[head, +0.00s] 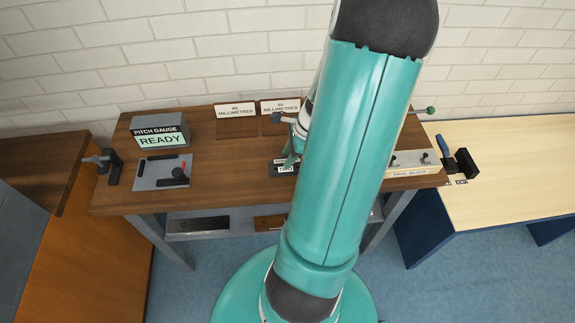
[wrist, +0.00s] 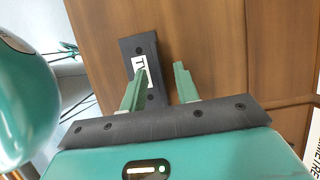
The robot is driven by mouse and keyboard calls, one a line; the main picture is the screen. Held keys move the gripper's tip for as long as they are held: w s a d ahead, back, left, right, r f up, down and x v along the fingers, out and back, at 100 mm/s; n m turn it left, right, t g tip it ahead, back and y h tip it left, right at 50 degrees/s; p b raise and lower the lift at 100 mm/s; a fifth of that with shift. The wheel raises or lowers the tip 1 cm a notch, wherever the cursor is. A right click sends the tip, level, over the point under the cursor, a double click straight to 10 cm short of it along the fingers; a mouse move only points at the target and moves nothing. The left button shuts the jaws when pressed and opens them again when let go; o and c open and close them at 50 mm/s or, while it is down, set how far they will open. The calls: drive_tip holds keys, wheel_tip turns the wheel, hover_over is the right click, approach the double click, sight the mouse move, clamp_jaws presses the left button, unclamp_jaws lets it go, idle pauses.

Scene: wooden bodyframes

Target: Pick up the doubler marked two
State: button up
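The doubler marked two (head: 284,171) is a dark flat plate with a white label, lying on the brown wooden bench top. It also shows in the wrist view (wrist: 147,48), with its label partly covered by a finger. My gripper (wrist: 162,70) is open and empty, its two green fingers apart. In the wrist view the left finger overlaps the doubler and the right finger stands over bare wood to its right. In the head view my gripper (head: 291,160) is just above the doubler, partly hidden by my arm. I cannot tell the exact height gap.
A pitch gauge (head: 160,131) reading READY stands at the back left, with a grey plate (head: 150,182) before it. Signs marked millimetres (head: 236,111) stand along the back. A trial block (head: 408,166) is at the right. A shelf under the bench holds dark and brown pieces.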

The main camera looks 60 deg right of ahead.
clamp_jaws()
drive_tip(key=shift+r, duration=0.1)
drive_tip(key=shift+r, duration=0.4)
wheel_tip(320, 180, up, 2)
drive_tip(key=shift+r, duration=0.15)
drive_tip(key=s+a+r, duration=0.2)
drive_tip(key=s+r, duration=0.4)
drive_tip(key=r, duration=0.2)
drive_tip(key=s+a+r, duration=0.2)
drive_tip(key=s+r, duration=0.5)
drive_tip(key=shift+a+r, duration=0.4)
